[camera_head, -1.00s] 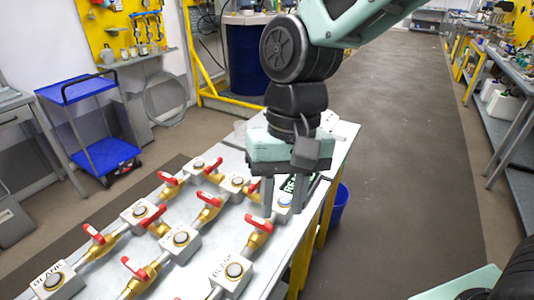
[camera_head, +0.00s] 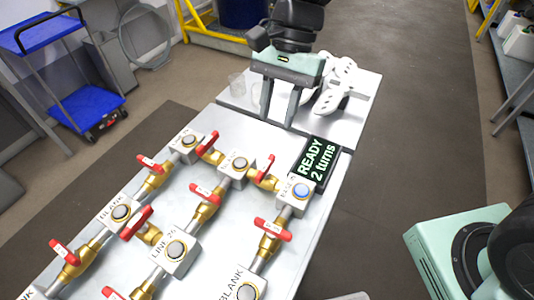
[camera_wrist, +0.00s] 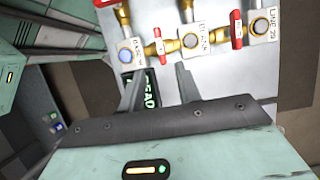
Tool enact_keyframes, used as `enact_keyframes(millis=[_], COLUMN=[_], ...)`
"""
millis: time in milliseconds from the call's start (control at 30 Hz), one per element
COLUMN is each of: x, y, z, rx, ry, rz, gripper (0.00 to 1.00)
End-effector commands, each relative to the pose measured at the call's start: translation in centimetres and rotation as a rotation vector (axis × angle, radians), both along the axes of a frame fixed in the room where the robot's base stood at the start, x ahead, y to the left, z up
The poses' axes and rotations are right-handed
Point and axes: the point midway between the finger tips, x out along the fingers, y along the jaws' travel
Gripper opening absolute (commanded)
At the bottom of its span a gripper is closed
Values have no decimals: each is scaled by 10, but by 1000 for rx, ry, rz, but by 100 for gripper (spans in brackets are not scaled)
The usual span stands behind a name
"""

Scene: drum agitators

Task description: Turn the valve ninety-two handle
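Several brass valves with red handles sit on pipes across the grey bench. Their small tags are too blurred to pick out number ninety-two. One red handle (camera_head: 272,228) lies nearest the bench's right edge; another red handle (camera_head: 265,180) is between the blue-button block (camera_head: 297,192) and the middle block (camera_head: 238,165). My gripper (camera_head: 278,118) is open and empty beyond the far end of the valve rows, apart from every handle. In the wrist view my gripper (camera_wrist: 160,88) has its fingers spread, with red handles (camera_wrist: 237,30) beyond them.
A blue cart (camera_head: 85,105) stands at left. Floor right of the bench is clear.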

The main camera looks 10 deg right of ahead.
Motion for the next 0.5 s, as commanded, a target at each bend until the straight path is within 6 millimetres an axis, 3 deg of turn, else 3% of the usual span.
enact_keyframes(millis=[300, 500], x=[-21, -29], y=[15, 22], z=[-61, -88], rx=[-2, -1], ry=[4, 2], rz=[2, 1], gripper=[34, 34])
